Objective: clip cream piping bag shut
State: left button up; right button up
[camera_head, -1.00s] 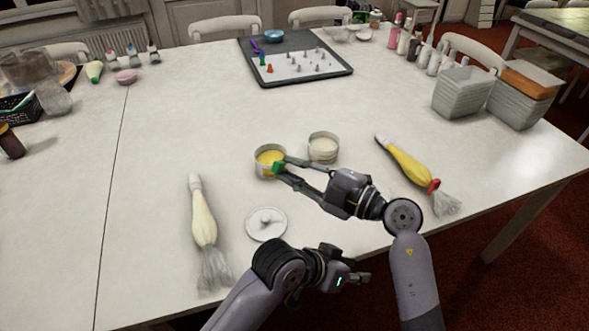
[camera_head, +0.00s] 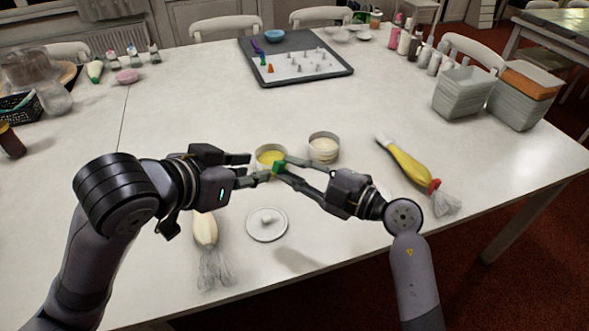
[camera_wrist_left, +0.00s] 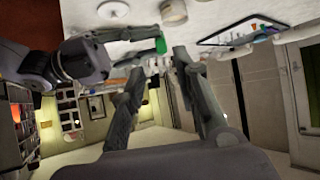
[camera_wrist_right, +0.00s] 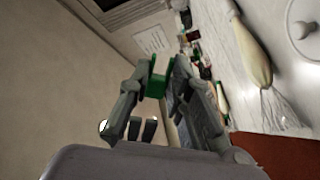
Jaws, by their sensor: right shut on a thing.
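The cream piping bag (camera_head: 206,230) lies on the table, its tip end hidden behind my left arm and its clear gathered end towards the near edge. It also shows in the right wrist view (camera_wrist_right: 252,52). My right gripper (camera_head: 279,168) is shut on a small green clip (camera_wrist_right: 157,84), held near the yellow bowl. My left gripper (camera_head: 257,168) is open, its fingers pointing right, close to the green clip. In the left wrist view the clip (camera_wrist_left: 160,45) shows near the fingertips; I cannot tell whether they touch it.
A bowl of yellow filling (camera_head: 270,156) and a pale bowl (camera_head: 323,148) stand just beyond the grippers. A white knobbed lid (camera_head: 266,233) lies nearer. A yellow piping bag (camera_head: 405,167) with a red clip (camera_head: 435,184) lies right. The table's middle is clear.

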aim_at(277, 168)
pick_arm(q)
jog(key=x, duration=0.8)
jog(key=shift+f, duration=0.1)
jog(key=shift+c, duration=0.5)
grip_shut()
pick_arm(e)
jog(key=o, duration=0.8)
jog(key=v, duration=0.8)
